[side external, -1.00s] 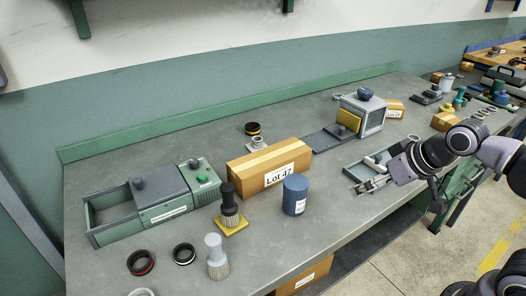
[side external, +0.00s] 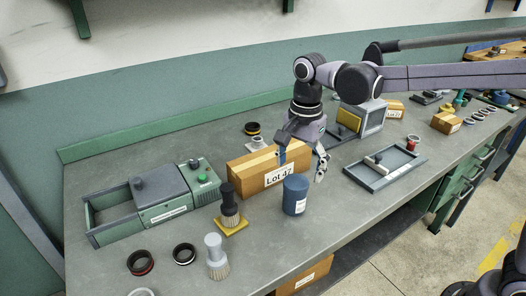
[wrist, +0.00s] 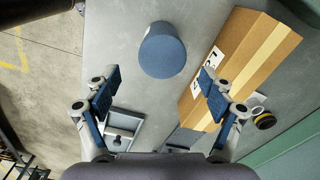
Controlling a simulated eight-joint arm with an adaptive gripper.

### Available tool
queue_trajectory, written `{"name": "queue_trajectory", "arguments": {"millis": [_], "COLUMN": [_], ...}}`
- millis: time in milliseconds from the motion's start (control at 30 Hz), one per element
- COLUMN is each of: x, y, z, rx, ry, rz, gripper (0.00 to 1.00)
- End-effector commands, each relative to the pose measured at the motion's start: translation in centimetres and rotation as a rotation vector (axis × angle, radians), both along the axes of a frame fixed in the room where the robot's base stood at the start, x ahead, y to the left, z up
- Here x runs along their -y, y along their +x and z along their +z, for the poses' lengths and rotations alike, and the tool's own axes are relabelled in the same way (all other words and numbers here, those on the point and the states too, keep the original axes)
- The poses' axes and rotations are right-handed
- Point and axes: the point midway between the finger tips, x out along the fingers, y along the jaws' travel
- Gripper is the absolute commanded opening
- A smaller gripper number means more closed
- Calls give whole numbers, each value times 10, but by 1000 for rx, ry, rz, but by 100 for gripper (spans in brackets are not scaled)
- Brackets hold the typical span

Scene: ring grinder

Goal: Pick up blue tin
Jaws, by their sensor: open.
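The blue tin (side external: 295,195) stands upright on the grey workbench (side external: 330,232), just in front of the Lot 47 box. In the wrist view the blue tin (wrist: 162,50) shows from above, beyond the fingertips and roughly midway between them. My gripper (side external: 301,166) points down above and behind the tin, close to the cardboard box. Its two fingers are spread wide with nothing between them, as the wrist view also shows of my gripper (wrist: 160,82). The tin is apart from both fingers.
The cardboard box (side external: 262,172) marked Lot 47 stands close behind the tin. A dark-handled brush (side external: 229,200) on a yellow block and a pale-handled brush (side external: 215,255) stand to the left. A shallow tray (side external: 385,167) lies to the right. Bench in front of the tin is clear.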

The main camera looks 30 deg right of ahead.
Motion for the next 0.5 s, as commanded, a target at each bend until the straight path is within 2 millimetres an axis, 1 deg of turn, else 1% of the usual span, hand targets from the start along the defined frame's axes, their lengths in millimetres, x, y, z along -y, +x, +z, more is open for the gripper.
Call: {"name": "queue_trajectory", "arguments": {"millis": [167,400,500], "x": [-3,-3,-3], "y": [3,3,2], "z": [-12,-45,-54], "rx": [-13,-11,-11], "ry": [-3,-3,-3], "rz": [-28,-26,-26], "gripper": [82,82,82]}}
